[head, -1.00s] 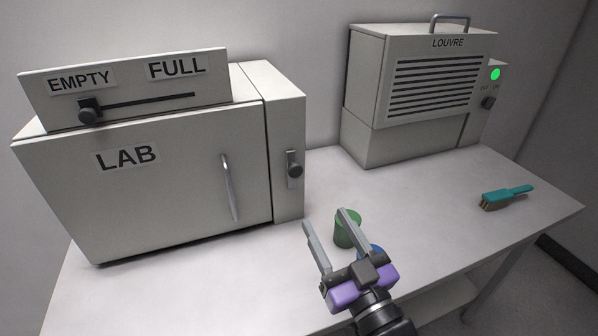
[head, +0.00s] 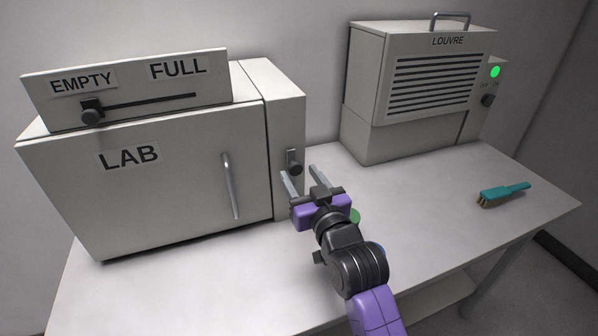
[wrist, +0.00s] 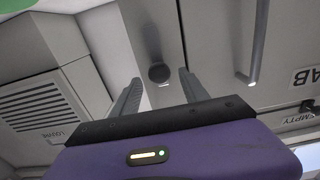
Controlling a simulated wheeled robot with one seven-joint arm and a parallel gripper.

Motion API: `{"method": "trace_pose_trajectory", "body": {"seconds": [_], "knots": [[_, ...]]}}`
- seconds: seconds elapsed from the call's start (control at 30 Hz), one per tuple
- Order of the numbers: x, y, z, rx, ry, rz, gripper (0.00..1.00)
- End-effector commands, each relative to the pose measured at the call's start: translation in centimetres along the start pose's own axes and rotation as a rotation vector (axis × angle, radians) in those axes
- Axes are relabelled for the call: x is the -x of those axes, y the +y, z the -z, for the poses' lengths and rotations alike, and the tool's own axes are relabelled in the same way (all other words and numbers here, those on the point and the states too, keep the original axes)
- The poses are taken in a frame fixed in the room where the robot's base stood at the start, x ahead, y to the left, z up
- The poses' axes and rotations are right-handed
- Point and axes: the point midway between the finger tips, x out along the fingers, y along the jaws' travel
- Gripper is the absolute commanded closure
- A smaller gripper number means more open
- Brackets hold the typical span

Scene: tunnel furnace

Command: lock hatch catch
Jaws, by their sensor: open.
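The hatch catch (head: 294,162) is a dark round knob on a light plate, on the narrow right-hand front panel of the LAB furnace (head: 190,190). The LAB door with its silver bar handle (head: 231,186) looks closed, flush with that panel. My gripper (head: 302,178) is open and empty, its fingers pointing at the panel just below and beside the knob. In the wrist view the knob (wrist: 159,72) shows between and beyond the two fingertips (wrist: 160,88). I cannot tell whether a finger touches the panel. The lower part of the catch plate is partly hidden by my gripper.
A green cup (head: 355,216) is mostly hidden behind my arm, with a bit of blue beside it. The LOUVRE unit (head: 425,90) with a green light stands at the back right. A teal brush (head: 504,193) lies at the right. The table between is clear.

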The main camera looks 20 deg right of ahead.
Motion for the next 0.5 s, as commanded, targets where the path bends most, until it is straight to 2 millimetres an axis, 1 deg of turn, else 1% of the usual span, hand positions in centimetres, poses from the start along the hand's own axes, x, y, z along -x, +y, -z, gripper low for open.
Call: {"method": "trace_pose_trajectory", "body": {"seconds": [0.03, 0.13, 0.43, 0.47, 0.5], "knots": [[-0.56, 0.03, 0.12, -0.001, 0.001, -0.001, 0.48], [-1.21, 0.04, 0.01, -0.001, -0.001, -0.001, 0.48], [-1.50, 0.03, -0.01, 0.000, 0.000, 0.000, 0.48], [-1.50, 0.03, -0.01, 0.000, 0.000, 0.000, 0.50], [-1.49, 0.03, -0.01, 0.000, 0.000, 0.000, 0.57]]}}
